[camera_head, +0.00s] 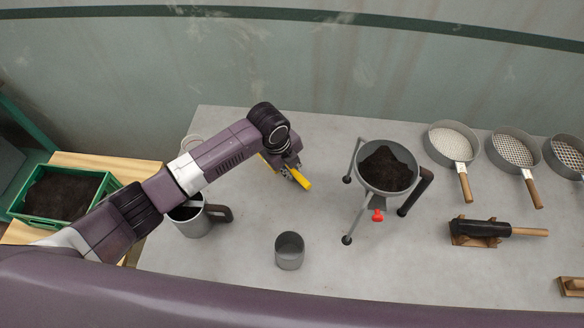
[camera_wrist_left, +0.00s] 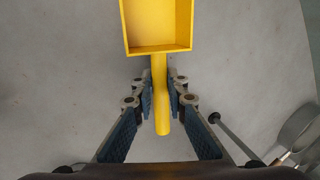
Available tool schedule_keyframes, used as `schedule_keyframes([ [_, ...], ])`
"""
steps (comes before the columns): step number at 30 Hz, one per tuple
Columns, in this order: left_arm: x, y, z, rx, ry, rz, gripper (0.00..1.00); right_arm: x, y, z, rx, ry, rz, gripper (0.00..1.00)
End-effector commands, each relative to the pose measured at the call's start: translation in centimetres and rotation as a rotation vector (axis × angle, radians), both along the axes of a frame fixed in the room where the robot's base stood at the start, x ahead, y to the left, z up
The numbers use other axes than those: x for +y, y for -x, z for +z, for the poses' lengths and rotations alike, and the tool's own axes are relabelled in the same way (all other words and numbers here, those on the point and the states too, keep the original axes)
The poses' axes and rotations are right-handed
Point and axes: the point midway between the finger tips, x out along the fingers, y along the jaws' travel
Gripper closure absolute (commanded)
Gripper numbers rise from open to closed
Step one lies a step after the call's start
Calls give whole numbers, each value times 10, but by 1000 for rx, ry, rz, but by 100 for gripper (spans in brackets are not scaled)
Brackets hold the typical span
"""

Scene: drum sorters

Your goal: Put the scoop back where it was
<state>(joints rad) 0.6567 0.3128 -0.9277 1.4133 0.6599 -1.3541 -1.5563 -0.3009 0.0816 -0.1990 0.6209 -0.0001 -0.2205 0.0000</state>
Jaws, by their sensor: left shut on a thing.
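The yellow scoop (camera_wrist_left: 157,47) is in my left gripper (camera_wrist_left: 160,88), whose fingers are shut on its handle from both sides. In the left wrist view its square pan points away from me and looks empty. In the head view the scoop (camera_head: 302,180) shows partly beside my left gripper (camera_head: 286,170), over the middle-left of the grey table (camera_head: 330,270); the wrist hides the rest. I cannot tell how far it is above the table. My right gripper is not in view.
A drum on legs (camera_head: 359,172) holding dark soil stands right of the gripper. A grey mug (camera_head: 193,226), partly behind my arm, and a small grey cup (camera_head: 289,252) stand nearer. Sieves (camera_head: 451,144) and a black-headed tool (camera_head: 480,229) lie right. A green soil crate (camera_head: 62,222) is left.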

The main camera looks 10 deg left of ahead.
Motion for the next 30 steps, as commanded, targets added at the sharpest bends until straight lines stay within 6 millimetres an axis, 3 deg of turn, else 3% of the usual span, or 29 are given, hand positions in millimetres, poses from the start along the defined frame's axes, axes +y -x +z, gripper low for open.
schedule_keyframes([
  [2, 0, 0, 0, 1, 1, 0, 100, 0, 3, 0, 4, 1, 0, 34],
  [3, 0, 1, 0, 1, 0, 0, 86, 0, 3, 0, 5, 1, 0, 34],
  [8, 0, 0, 0, 1, 0, 0, 70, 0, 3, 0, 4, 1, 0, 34],
  [20, 1, 1, 10, -2, 2, -1, 70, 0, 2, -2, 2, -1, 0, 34],
  [30, 13, 15, 75, -3, 3, -1, 70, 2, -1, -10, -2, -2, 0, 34],
])
